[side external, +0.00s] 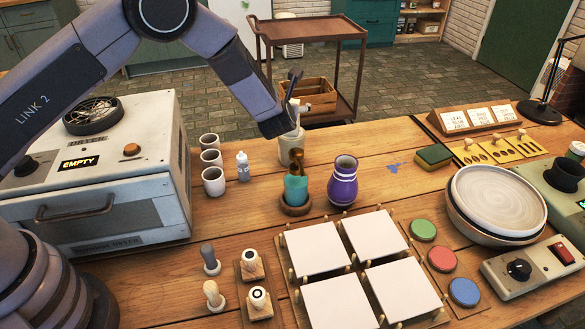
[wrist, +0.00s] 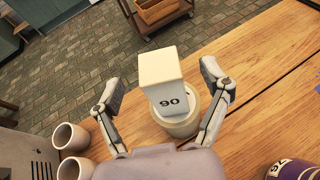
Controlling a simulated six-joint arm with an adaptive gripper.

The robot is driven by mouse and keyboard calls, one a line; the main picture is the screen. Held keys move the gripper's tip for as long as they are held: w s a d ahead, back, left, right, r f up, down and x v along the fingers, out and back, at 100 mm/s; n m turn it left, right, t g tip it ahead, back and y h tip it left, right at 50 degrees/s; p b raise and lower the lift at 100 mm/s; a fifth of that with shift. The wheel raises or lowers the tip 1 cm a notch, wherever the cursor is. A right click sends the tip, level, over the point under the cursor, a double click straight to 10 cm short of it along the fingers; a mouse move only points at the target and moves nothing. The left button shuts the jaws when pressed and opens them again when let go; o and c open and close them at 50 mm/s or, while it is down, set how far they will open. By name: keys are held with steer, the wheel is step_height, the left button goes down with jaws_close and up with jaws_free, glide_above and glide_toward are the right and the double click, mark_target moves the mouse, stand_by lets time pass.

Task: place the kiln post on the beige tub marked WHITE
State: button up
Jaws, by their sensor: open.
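The kiln post (wrist: 158,68), a cream block with dark digits on one face, stands upright on the beige tub (wrist: 184,129) in the wrist view. My gripper (wrist: 161,73) is open. Its fingers are spread on both sides of the post, with a visible gap on each side. In the side view my gripper (side external: 291,98) is right above the tub, and the post is mostly hidden behind it.
White cups (side external: 213,181) and a small white bottle (side external: 243,166) stand left of the tub. The dryer (side external: 110,190) is at left. Bare table lies right of the tub.

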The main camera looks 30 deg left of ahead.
steer(key=v, duration=0.6)
steer(key=s+a+r+n+g+y, duration=0.3)
steer(key=s+a+r+n+g, duration=0.4)
steer(key=s+a+r+n, duration=1.2)
steer(key=s+d+r+n+h, duration=0.1)
steer(key=s+n+h, duration=0.3)
steer(key=s, duration=0.7)
steer(key=s+d+r+n+h, duration=0.2)
steer(key=s+d+n+h, duration=0.1)
steer(key=s+n, duration=0.5)
steer(key=s+h, duration=0.1)
steer(key=s, duration=0.2)
steer(key=shift+s+d+n, duration=0.2)
steer(key=shift+d+n, duration=0.1)
steer(key=shift+d, duration=0.05)
